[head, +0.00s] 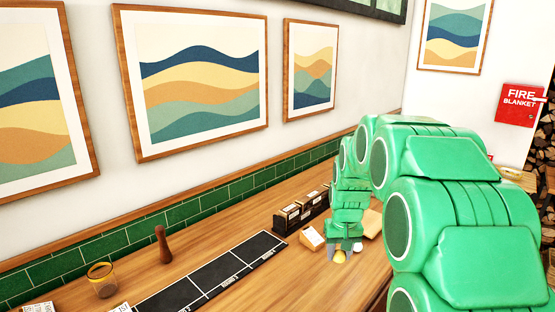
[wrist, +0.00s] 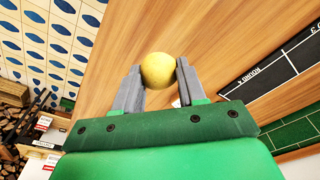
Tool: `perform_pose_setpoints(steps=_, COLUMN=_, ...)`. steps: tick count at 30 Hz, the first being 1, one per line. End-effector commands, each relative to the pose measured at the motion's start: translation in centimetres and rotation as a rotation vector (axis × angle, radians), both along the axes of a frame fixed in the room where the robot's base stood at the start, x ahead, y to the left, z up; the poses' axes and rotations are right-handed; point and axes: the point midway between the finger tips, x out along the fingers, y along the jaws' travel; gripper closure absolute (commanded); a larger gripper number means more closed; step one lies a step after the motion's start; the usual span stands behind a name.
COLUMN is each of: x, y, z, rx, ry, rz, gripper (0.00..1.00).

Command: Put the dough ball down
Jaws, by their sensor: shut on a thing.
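The dough ball (wrist: 159,70) is pale yellow and round. It sits between the two grey fingers of my gripper (wrist: 158,86), which is shut on it. In the head view my gripper (head: 345,251) points down at the wooden counter (head: 215,290), to the right of the black mat. A small part of the dough ball (head: 339,257) shows at the fingertips there. Whether the ball touches the counter or hangs above it, I cannot tell.
A black mat (head: 225,272) with white lines and lettering lies along the counter.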

Motion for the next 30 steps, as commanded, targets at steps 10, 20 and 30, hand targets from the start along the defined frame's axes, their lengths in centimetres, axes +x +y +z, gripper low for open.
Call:
perform_pose_setpoints(steps=10, x=5.6, y=2.6, z=-2.2, rx=0.0, ry=-0.004, rz=0.003, gripper=0.89)
perform_pose_setpoints(steps=20, x=8.0, y=3.9, z=-3.5, rx=0.002, ry=-0.005, rz=0.003, gripper=0.89)
perform_pose_setpoints(steps=30, x=8.0, y=4.3, z=-3.5, rx=0.001, ry=-0.004, rz=0.007, gripper=0.89)
